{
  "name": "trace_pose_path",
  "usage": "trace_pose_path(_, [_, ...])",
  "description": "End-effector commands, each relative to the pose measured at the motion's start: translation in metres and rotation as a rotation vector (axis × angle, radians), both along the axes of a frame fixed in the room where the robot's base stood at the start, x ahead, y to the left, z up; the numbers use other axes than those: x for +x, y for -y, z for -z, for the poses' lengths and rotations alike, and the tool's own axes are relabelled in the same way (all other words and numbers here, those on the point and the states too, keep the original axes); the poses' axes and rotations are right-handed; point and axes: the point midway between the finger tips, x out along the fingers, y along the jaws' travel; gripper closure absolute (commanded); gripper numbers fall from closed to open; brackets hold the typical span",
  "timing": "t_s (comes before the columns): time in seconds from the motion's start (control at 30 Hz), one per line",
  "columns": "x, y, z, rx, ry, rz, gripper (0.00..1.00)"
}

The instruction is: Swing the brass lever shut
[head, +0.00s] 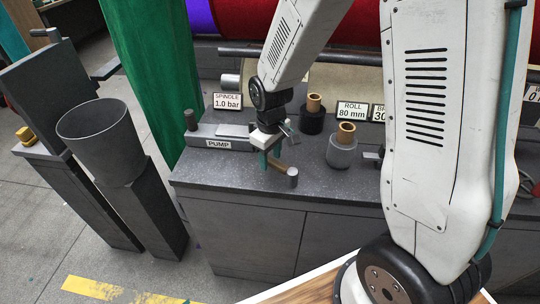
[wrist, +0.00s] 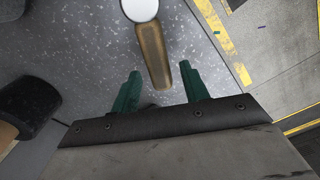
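The brass lever (head: 278,165) sits near the front edge of the grey counter (head: 225,172), joined to a short grey post with a pale round top (head: 292,177). In the wrist view the lever (wrist: 153,55) runs from the post's pale cap (wrist: 139,8) down toward my gripper. My gripper (head: 270,156) is at the lever's free end, pointing down. In the wrist view its two green fingers (wrist: 161,78) are apart, and the lever's free end shows between them. I see no finger touching the lever; the height between them is hard to tell.
A grey cylinder with a brown core (head: 342,151) stands to the right. A grey bin (head: 100,140) is off the counter at left.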

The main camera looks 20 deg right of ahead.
Motion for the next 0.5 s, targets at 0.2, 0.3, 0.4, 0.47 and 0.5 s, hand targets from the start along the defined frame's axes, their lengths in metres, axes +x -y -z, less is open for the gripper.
trace_pose_path(0.2, [0.0001,-0.0001,-0.0002,0.000,0.000,0.000,1.00])
trace_pose_path(0.3, [0.0000,-0.0001,-0.0003,0.000,0.000,0.000,1.00])
trace_pose_path(0.4, [0.0004,0.0003,-0.0003,0.000,0.000,0.007,1.00])
trace_pose_path(0.47, [0.0008,0.0009,-0.0003,0.000,0.000,0.018,1.00])
trace_pose_path(0.5, [0.0012,0.0016,-0.0004,0.000,0.000,0.027,1.00])
